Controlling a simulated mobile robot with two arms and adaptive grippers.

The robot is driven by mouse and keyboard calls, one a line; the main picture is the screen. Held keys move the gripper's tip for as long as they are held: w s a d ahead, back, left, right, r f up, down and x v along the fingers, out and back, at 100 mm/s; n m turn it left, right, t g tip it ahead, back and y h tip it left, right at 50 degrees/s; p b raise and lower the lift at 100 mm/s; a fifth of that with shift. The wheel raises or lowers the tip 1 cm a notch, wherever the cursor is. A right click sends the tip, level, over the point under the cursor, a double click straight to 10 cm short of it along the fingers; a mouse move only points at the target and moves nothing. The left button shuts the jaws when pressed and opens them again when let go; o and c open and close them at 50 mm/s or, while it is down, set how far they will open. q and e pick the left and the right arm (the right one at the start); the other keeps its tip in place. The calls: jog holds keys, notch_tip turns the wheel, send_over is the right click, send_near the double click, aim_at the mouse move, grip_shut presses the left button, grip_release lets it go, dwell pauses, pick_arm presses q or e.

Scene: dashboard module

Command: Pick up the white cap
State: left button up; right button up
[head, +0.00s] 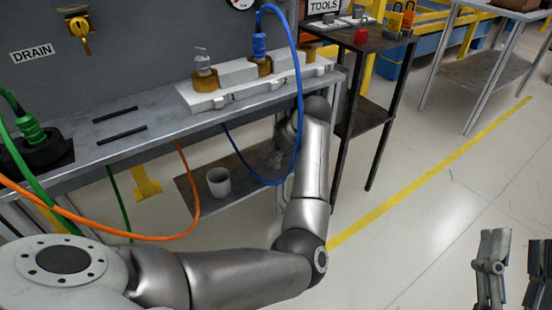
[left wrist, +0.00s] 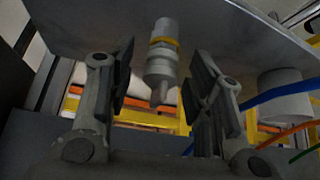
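A pale grey-white cylindrical piece with a yellow band and a narrow tip, which I take for the white cap (left wrist: 161,62), stands on the lower shelf (left wrist: 215,22), which shows at the top of the left wrist view. My left gripper (left wrist: 165,78) is open, with one finger on each side of the piece and visible gaps between. My right gripper (head: 512,262) is open and empty at the lower right, away from the bench.
A white cup (head: 219,181) stands on the lower shelf beside the left arm. Blue (head: 298,100), orange (head: 185,215) and green cables hang in front of the bench (head: 110,145). A dark tool stand (head: 378,100) is close on the right.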

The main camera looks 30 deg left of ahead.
pick_arm(q)
grip_shut()
